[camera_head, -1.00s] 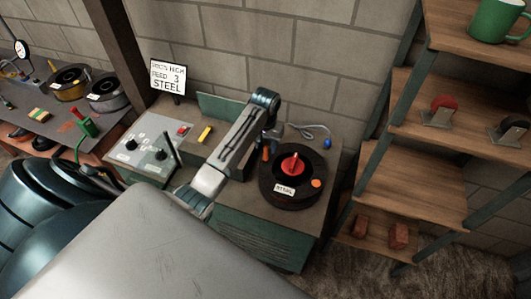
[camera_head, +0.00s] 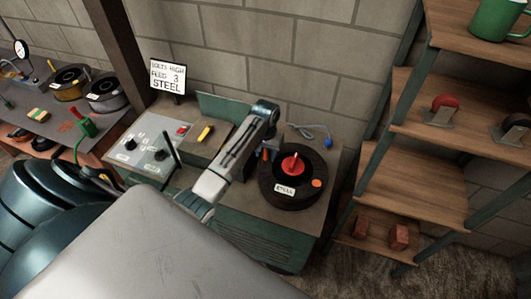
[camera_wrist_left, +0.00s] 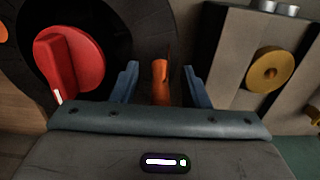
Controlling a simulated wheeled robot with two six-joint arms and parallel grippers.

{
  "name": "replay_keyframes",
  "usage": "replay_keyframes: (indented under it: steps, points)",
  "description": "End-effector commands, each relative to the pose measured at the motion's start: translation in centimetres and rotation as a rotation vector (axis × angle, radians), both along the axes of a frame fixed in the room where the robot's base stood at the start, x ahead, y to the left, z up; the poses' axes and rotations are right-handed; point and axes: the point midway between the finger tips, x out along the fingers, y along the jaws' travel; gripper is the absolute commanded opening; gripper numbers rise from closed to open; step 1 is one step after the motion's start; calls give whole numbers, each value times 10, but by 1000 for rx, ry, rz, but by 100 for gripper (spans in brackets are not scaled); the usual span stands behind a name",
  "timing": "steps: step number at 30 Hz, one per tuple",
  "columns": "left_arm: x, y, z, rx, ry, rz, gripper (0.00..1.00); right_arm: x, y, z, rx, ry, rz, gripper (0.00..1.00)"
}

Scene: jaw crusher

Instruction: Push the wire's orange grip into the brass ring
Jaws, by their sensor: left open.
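The wire's orange grip (camera_wrist_left: 160,80) stands between the two blue fingers of my left gripper (camera_wrist_left: 162,84) in the left wrist view. The fingers are open, with a gap on each side of the grip. In the head view the grip (camera_head: 265,155) is a small orange upright piece at the left edge of the dark spool, partly hidden by my left gripper (camera_head: 270,148). The brass ring (camera_wrist_left: 268,70) is on a grey block to the right in the wrist view. I cannot make out the ring in the head view. My right gripper is not in view.
The dark spool (camera_head: 280,197) with a red knob (camera_head: 290,163) and a STEEL label sits close beside my gripper. A control panel (camera_head: 140,150) with a lever is left. A shelf unit (camera_head: 410,195) stands right.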

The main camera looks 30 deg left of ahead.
Motion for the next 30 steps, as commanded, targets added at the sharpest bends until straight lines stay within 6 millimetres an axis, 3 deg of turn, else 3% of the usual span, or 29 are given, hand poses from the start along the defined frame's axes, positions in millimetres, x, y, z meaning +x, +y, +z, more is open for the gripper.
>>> replay_keyframes:
  steps: [30]
  points:
    - [0, 0, 0, 0, 0, 0, 42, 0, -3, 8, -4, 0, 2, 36]
